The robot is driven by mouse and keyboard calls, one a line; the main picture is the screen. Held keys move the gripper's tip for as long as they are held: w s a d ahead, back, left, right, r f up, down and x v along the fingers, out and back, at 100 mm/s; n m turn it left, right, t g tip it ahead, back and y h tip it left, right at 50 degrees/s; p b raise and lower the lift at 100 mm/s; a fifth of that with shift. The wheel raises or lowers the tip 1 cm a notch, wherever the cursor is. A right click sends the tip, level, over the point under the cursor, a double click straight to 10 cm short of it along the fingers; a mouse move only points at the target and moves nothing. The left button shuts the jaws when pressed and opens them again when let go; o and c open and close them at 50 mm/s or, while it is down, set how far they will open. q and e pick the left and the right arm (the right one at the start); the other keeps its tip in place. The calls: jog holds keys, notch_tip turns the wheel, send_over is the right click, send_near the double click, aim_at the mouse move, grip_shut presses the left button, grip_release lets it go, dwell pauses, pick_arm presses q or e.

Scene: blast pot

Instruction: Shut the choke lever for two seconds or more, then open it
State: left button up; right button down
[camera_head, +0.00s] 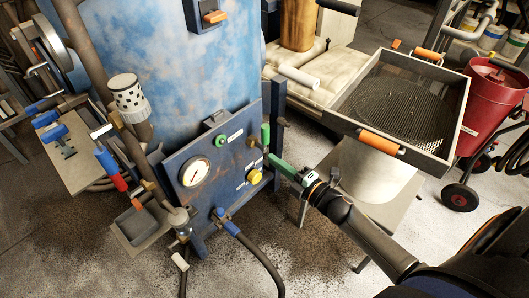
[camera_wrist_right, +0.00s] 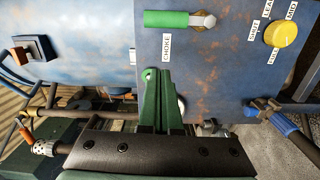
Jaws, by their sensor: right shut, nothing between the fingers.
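The choke lever (camera_head: 265,135) has a green handle and is mounted on the dark blue panel (camera_head: 225,160) of the blast pot. In the head view its handle stands upright. In the right wrist view the handle (camera_wrist_right: 168,19) lies across the picture beside its metal pivot, above the CHOKE label (camera_wrist_right: 166,45). My right gripper (camera_head: 272,157) has green fingers pointing at the panel, just below the lever in the head view. Its fingers (camera_wrist_right: 158,75) are shut and empty, and look apart from the handle. My left gripper is not in view.
A yellow knob (camera_head: 255,177) and a round gauge (camera_head: 194,172) sit on the same panel. A blue-handled valve with a hose (camera_head: 232,228) is below. A mesh tray (camera_head: 443,132) with orange handles stands right of my right arm, near a red pot (camera_head: 490,105).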

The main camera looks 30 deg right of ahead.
jog(key=shift+v, duration=2)
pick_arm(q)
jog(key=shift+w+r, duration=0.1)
pick_arm(e)
jog(key=s+a+f+m+g+h, duration=0.2)
jog(key=s+a+f+m+g, duration=0.75)
jog(key=s+a+m, duration=0.75)
pick_arm(q)
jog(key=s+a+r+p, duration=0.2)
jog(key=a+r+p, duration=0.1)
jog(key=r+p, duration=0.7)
jog(key=p, duration=0.3)
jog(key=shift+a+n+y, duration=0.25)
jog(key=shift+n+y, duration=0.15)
pick_arm(e)
jog(key=d+r+m+t, duration=0.1)
jog(key=d+r, duration=0.4)
jog(key=r, duration=0.3)
jog(key=shift+r+m+t+h, duration=0.25)
jog(key=shift+m+t+h, duration=0.1)
jog(key=shift+m+h, duration=0.05)
